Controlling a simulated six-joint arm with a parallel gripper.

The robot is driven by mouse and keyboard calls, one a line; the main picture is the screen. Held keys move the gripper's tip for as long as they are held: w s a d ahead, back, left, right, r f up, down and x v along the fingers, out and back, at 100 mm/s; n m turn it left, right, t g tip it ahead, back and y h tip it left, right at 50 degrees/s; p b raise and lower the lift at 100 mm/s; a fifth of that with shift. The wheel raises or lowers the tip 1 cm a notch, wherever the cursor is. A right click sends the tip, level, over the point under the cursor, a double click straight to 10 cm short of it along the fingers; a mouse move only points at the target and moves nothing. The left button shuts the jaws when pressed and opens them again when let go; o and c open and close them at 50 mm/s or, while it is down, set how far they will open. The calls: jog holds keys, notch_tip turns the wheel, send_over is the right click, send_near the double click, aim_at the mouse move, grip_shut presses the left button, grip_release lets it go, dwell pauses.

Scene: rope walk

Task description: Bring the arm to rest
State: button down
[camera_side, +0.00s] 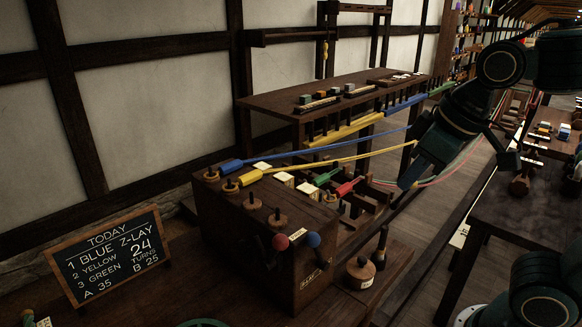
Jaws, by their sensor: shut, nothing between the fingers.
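My arm is dark green and reaches in from the right, bent over the rope bench. My gripper (410,178) points down and to the left, with its fingers shut and nothing seen between them.
A chalkboard (108,256) stands at left. A wooden shelf table (270,100) is behind, and another table (520,215) is at right. Open floor shows between them.

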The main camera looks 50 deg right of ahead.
jog(key=shift+m+t, duration=0.3)
jog(key=shift+m, duration=0.5)
jog(key=s, duration=0.1)
jog(key=s+d+f, duration=0.1)
jog(key=s, duration=0.1)
jog(key=s+f, duration=0.1)
jog(key=shift+s+d+f, duration=0.15)
jog(key=shift+s+f, duration=0.1)
jog(key=shift+s, duration=0.15)
